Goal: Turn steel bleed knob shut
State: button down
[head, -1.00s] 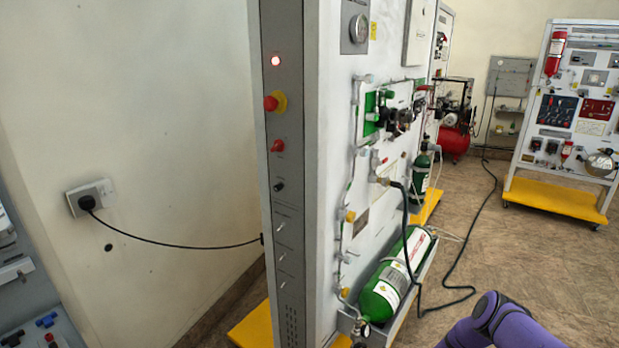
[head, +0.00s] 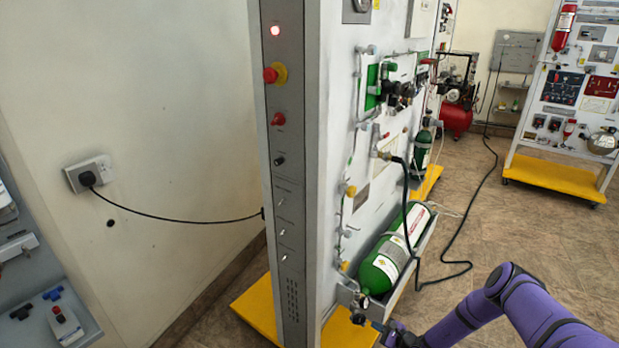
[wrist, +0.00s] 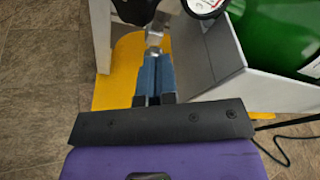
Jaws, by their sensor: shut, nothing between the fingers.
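A small silver metal piece (wrist: 154,39), which looks like the steel bleed knob, shows in the wrist view just beyond my fingertips. My gripper (wrist: 153,58) is shut, its two blue fingers together and pointing at that piece. I cannot tell whether the tips touch it. In the head view my gripper (head: 377,326) is low, by the valve end of the large green cylinder (head: 380,272). The knob is too small to make out there. A black part (wrist: 135,8) and a round white gauge (wrist: 204,4) sit just above the silver piece in the wrist view.
The cylinder lies in a grey tray (wrist: 213,52) on the panel's side, close right of my fingers. A yellow base (wrist: 118,75) lies below. A black hose (head: 446,281) runs along the floor. Open floor (head: 545,235) is to the right.

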jog(key=shift+f+v, duration=0.25)
jog(key=shift+v, duration=0.9)
jog(key=shift+d, duration=0.15)
jog(key=shift+f, duration=0.1)
jog(key=shift+s+f, duration=0.75)
jog(key=shift+s, duration=0.15)
jog(key=r+x, duration=0.1)
jog(key=x, duration=0.6)
jog(key=shift+s+a+r, duration=0.2)
jog(key=shift+a+r, duration=0.1)
jog(key=shift+r, duration=0.1)
